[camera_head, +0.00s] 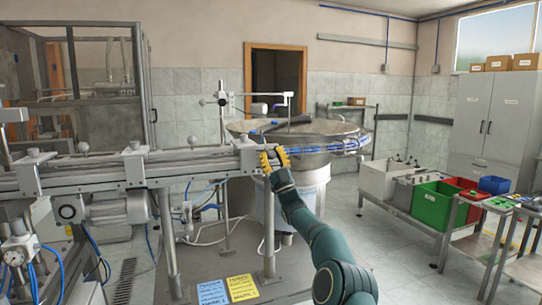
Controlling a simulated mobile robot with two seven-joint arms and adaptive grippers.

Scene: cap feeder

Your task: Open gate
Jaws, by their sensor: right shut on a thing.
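My right gripper (274,160), with yellow fingers, is at the right end of the metal conveyor rail (110,172), where the rail meets the bowl feeder. It is shut on a small part there, apparently the gate, which the fingers mostly hide. I cannot tell how far the gate stands open. A grey block (247,154) sits on the rail end just left of the fingers. The round metal bowl feeder (312,152) is behind and right of the gripper, with blue caps (350,146) along its right rim. My left gripper is not in view.
A blue note (212,292) and a yellow note (241,287) lie on the machine's base plate. At right, a bench carries a white bin (380,182), a green bin (432,206) and a red bin (462,188). Free floor lies between machine and bench.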

